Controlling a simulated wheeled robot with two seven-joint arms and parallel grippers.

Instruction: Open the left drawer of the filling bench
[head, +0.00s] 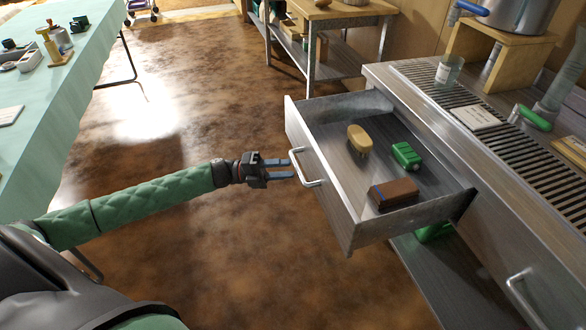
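The left drawer (330,195) of the metal filling bench (480,160) is pulled well out, so its inside shows. Its pale bar handle (308,170) is on the front panel. My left gripper (290,168) is at the handle, its two fingers parallel with a gap between them. The fingertips end right beside the handle; I cannot tell whether they touch it. Nothing shows held between the fingers. My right gripper is not in view.
The drawer holds a yellowish object (359,139), a green object (407,155) and a brown block (393,194). Another drawer handle (522,297) is at lower right. A glass jar (448,70) stands on the bench. A cloth-covered table (60,90) is at left, with open floor between.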

